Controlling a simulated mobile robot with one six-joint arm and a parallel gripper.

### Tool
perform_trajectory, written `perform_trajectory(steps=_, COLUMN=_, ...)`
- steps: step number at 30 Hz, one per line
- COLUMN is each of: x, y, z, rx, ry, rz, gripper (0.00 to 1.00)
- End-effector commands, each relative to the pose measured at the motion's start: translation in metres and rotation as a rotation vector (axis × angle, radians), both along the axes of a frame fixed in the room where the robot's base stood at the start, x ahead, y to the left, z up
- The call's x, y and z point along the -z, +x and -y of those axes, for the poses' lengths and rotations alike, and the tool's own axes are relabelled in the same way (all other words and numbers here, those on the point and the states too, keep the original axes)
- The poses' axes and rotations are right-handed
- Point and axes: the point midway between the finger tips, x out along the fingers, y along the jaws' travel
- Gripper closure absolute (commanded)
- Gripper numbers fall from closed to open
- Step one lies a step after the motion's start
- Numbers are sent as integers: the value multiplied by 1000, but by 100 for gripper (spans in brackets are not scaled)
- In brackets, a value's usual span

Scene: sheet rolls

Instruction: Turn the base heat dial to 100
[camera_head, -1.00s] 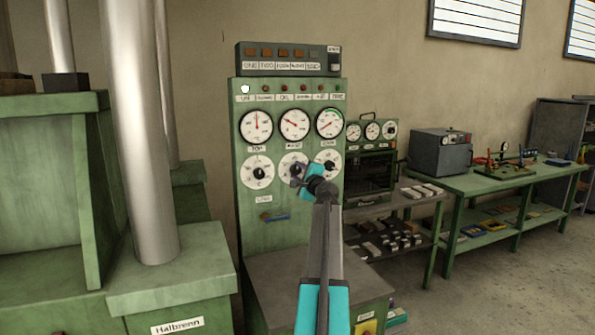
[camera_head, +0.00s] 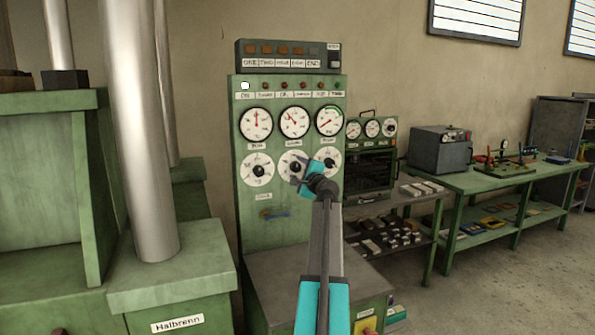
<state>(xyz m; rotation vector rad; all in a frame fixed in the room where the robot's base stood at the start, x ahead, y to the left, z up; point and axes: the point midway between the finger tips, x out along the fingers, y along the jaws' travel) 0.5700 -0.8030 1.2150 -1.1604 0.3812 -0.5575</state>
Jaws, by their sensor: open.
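The green control panel (camera_head: 283,222) stands in the middle with three round gauges above three white dials with dark knobs. The left dial (camera_head: 248,178) is fully clear. The middle dial (camera_head: 285,163) is partly covered by my gripper (camera_head: 299,178), and the right dial (camera_head: 333,157) is covered at its lower left. My gripper is open, with its dark fingers in front of the middle dial's lower right, close to its knob. I cannot tell whether they touch it. The dial labels are too small to read, so I cannot tell which is base heat.
A row of lamps and a dark switch box (camera_head: 287,57) sit at the panel's top. A metal pipe (camera_head: 143,140) and green furnace stand left. A shelf with an oven box (camera_head: 370,172) and a green bench (camera_head: 500,180) stand right. Floor at right is free.

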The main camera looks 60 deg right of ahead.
Motion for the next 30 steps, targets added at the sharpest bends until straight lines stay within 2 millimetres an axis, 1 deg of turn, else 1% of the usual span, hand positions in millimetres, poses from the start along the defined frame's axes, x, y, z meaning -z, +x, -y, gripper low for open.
perform_trajectory(steps=8, x=1, y=-18, z=-14, rx=1, ry=-1, rz=0, gripper=49)
perform_trajectory(steps=30, x=2, y=-83, z=-63, rx=1, ry=0, rz=0, gripper=49)
